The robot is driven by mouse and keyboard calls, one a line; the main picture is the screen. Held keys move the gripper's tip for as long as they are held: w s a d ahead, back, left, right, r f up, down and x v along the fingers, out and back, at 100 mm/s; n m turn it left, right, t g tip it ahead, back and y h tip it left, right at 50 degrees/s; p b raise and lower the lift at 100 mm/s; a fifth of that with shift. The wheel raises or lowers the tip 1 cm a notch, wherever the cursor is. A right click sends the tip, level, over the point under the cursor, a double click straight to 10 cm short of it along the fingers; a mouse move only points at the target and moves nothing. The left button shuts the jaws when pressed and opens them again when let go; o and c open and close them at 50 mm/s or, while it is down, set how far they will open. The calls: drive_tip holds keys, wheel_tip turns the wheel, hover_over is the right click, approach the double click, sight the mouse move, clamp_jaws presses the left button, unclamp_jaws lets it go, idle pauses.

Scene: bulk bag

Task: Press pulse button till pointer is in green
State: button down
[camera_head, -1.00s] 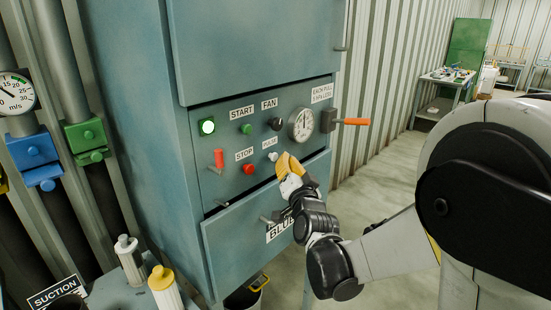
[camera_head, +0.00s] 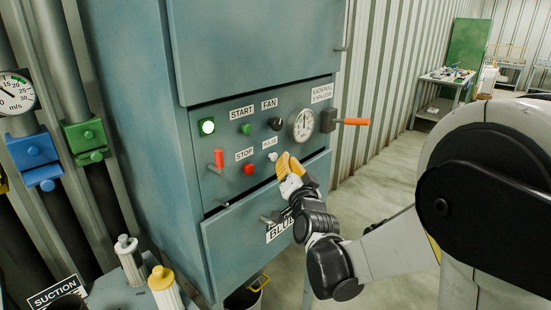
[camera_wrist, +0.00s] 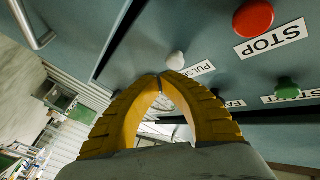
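The white pulse button (camera_head: 272,156) is on the blue-grey cabinet's control panel, under its PULSE label. It also shows in the wrist view (camera_wrist: 175,61), just beyond my fingertips. My gripper (camera_head: 285,155) has yellow fingers, and in the wrist view (camera_wrist: 161,75) their tips meet with nothing visible between them. The tips are close to the button; I cannot tell whether they touch it. A round panel gauge (camera_head: 303,125) has its pointer roughly upright; I cannot make out a green zone on it. In the wrist view my fingers largely hide the gauge.
An orange-handled lever (camera_head: 352,121) sticks out at right. An m/s dial (camera_head: 14,93) with a green arc is at far left.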

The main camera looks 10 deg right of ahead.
drive_tip(key=shift+w, duration=0.1)
drive_tip(key=shift+w+a, duration=0.25)
drive_tip(key=shift+w, duration=0.05)
drive_tip(key=shift+w+a, duration=0.35)
drive_tip(key=shift+w, duration=0.1)
idle(0.9)
idle(0.3)
drive_tip(key=shift+s+d, duration=0.6)
drive_tip(key=shift+s, duration=0.2)
drive_tip(key=s+d, duration=0.1)
drive_tip(key=s, duration=0.1)
drive_tip(key=s+d, duration=0.2)
idle(0.3)
idle(0.5)
